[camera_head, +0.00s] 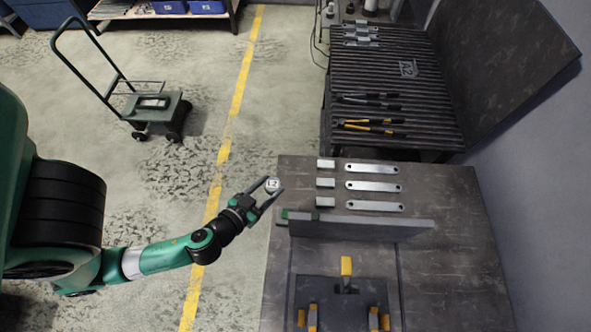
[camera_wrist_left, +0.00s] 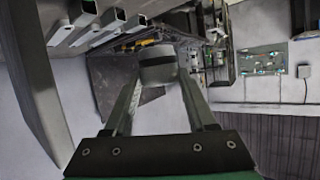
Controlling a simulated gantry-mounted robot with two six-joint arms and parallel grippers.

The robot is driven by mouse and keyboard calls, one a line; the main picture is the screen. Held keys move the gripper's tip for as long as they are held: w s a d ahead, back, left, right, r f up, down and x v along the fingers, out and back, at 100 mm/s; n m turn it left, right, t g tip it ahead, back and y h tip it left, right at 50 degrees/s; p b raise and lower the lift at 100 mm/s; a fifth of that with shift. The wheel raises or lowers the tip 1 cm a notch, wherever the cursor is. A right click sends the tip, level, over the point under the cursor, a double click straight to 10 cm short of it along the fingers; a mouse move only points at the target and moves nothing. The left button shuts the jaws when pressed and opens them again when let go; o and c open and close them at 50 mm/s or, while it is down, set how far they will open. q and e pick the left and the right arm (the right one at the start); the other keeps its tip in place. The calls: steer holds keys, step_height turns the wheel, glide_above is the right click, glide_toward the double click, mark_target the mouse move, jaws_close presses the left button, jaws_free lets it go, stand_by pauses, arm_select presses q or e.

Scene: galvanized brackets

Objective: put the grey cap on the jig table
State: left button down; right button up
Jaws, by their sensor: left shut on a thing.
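My left gripper (camera_head: 274,187) is shut on the grey cap (camera_head: 272,184), a small round piece with a marked pale top. In the left wrist view the grey cap (camera_wrist_left: 157,66) sits between the two fingertips and has a dark band. In the head view the cap appears at the left edge of the dark jig table (camera_head: 463,260), near its far left corner. The height of the cap above the table is hard to tell. My right gripper is not in view.
Three flat metal brackets (camera_head: 373,186) and three small square tube pieces (camera_head: 325,183) lie on the jig table. An upright plate (camera_head: 360,229) stands in front of them, with yellow-handled clamps (camera_head: 346,266) nearer. A slatted table (camera_head: 400,100) holds tools behind. A cart (camera_head: 157,106) stands left.

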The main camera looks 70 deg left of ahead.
arm_select(q)
steer(key=shift+w+a+f+p, duration=0.1)
steer(key=shift+w+a+p, duration=0.5)
steer(key=shift+p, duration=0.25)
steer(key=w+a+f, duration=0.4)
steer(key=w+f, duration=0.1)
steer(key=w+a+f, duration=0.2)
steer(key=f, duration=0.1)
steer(key=shift+w, duration=0.25)
steer(key=shift+w+a+f, duration=0.1)
steer(key=shift+w+a, duration=0.05)
steer(key=f+b, duration=0.1)
steer(key=f, duration=0.1)
steer(key=f+b, duration=0.1)
steer(key=shift+w+a+f, duration=0.15)
steer(key=shift+w+f, duration=0.05)
steer(key=shift+f, duration=0.2)
steer(key=shift+s+r, duration=0.1)
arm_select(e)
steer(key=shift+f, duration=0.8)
arm_select(q)
steer(key=shift+c, duration=1.1)
jaws_free()
